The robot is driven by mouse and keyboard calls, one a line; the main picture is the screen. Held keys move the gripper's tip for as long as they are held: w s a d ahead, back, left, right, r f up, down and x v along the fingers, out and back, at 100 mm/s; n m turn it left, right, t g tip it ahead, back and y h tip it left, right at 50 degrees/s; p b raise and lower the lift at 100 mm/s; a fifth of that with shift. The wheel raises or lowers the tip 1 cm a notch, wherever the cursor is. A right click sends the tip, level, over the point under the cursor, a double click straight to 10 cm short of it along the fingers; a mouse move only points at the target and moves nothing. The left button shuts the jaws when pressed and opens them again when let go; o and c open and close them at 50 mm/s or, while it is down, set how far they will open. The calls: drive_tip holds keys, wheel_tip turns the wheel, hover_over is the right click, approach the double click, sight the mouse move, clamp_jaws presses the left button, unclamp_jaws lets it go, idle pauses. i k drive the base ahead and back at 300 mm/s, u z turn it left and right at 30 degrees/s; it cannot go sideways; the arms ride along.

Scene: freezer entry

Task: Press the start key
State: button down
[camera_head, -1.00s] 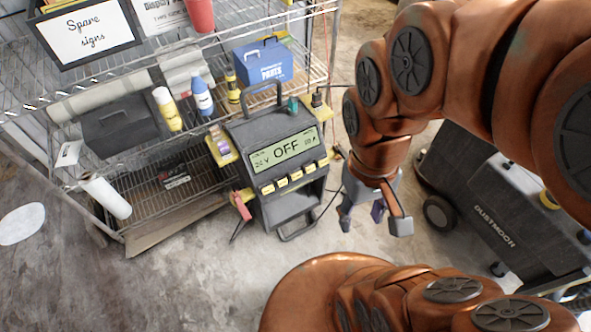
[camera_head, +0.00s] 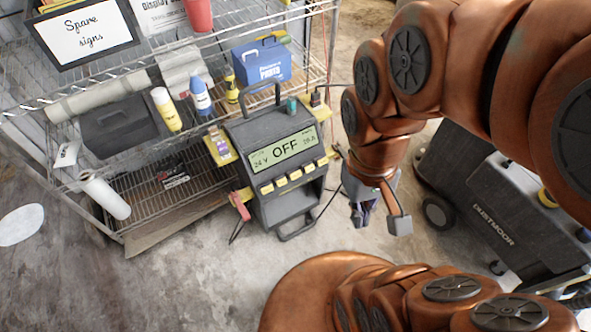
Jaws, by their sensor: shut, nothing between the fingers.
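A dark grey charger unit (camera_head: 283,205) stands in front of the wire shelf, upright on the floor. Its green display (camera_head: 285,151) reads OFF, with smaller text beside it. A row of several small yellow keys (camera_head: 294,175) runs below the display; their labels are too small to read, so I cannot tell which is the start key. My gripper (camera_head: 376,222) is to the right of the charger, apart from it, pointing down and away from the keys. Its fingers are shut and hold nothing. It touches no key.
The wire shelf (camera_head: 190,200) holds a black toolbox (camera_head: 122,123), bottles, a paper roll (camera_head: 105,196) and a blue parts box (camera_head: 262,62). A red clamp (camera_head: 240,204) hangs at the charger's left side. A grey Dustmoor machine (camera_head: 480,205) stands at right. Floor before the charger is clear.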

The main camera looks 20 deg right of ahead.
sight(297, 175)
drive_tip(key=u, duration=2.7)
drive_tip(key=k, duration=1.4)
drive_tip(key=u, duration=0.1)
